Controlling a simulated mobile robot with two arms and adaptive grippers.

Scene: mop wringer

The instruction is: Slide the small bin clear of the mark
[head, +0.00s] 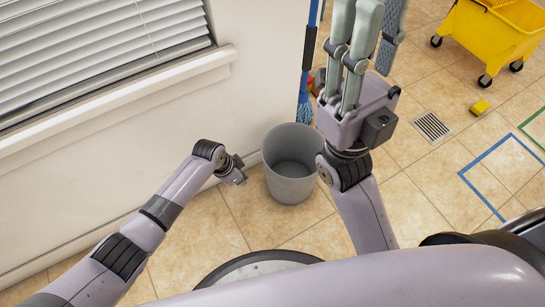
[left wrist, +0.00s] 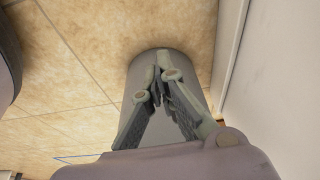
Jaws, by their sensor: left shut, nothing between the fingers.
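The small bin (head: 291,185) is a grey, round, open-topped bin standing upright on the tiles near the wall. My left gripper (head: 240,170) is low at the bin's left side, between it and the wall. In the left wrist view my left gripper (left wrist: 166,82) is shut and empty, with the bin (left wrist: 143,68) right beyond its fingertips. Whether they touch is unclear. A blue taped outline (head: 481,188) lies on the floor at the right, apart from the bin. My right gripper (head: 377,22) is raised close to the camera, fingers up, apparently open and empty.
A blue mop (head: 304,108) leans behind the bin. A green taped line (head: 530,120) shows at the right edge. Open tiles lie right of the bin.

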